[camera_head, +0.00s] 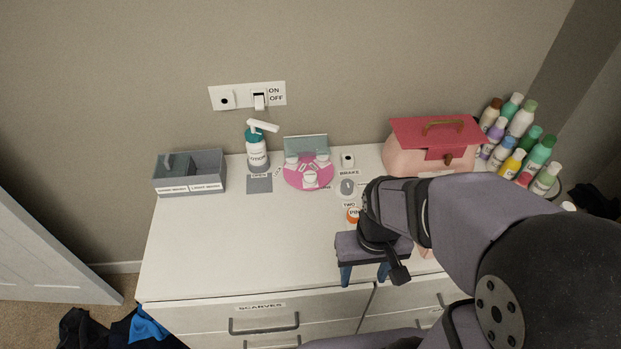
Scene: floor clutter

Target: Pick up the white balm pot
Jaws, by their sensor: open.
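Several small white pots stand on a round pink turntable (297,182) near the back of the white dresser top. One white pot (310,178) is at its front, one white pot (291,160) at its back left and one white pot (322,157) at its back right. Their labels are too small to read, so I cannot tell which is the balm pot. My gripper (365,273) is open, with blue fingertips apart and pointing down over the dresser's front edge. It is to the right and in front of the turntable, touching no pot.
A lotion pump bottle (257,150) and a grey divided box (190,177) stand left of the turntable. A pink case (432,150) and several bottles (520,140) are at the right. An orange-edged round item (353,214) lies near my wrist. The dresser's front left is clear.

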